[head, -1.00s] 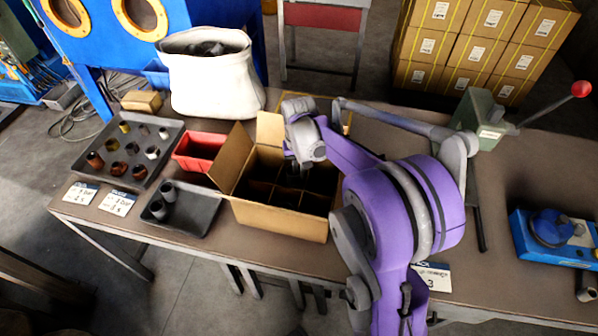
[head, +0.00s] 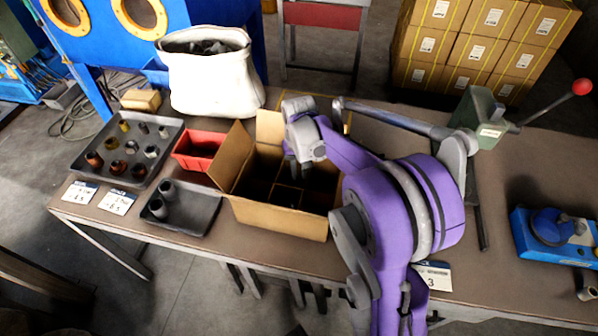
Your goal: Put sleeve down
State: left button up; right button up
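My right gripper (head: 297,168) points down over the open cardboard box (head: 272,218), which has dark dividers inside. Its fingers are small and dark against the box interior, so I cannot tell their opening or whether a sleeve is between them. Two grey sleeves (head: 167,190) stand in the small dark tray (head: 200,222) left of the box. Several brown, grey and brass-coloured sleeves (head: 131,147) stand in the larger dark tray (head: 88,165). The bottoms of the box's compartments are dark, and my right arm covers its right side. My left gripper is not in view.
A red bin (head: 192,163) and a white sack (head: 211,88) stand behind the small tray. A green lever press (head: 482,118) with a red knob and a blue device (head: 552,235) stand to the right. Label cards (head: 117,202) lie along the front edge.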

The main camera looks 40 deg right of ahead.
aim_at(299, 180)
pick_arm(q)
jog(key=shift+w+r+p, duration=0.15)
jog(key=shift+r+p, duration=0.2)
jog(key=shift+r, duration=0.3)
pick_arm(e)
notch_tip(299, 180, up, 12)
jog(key=shift+r, duration=0.25)
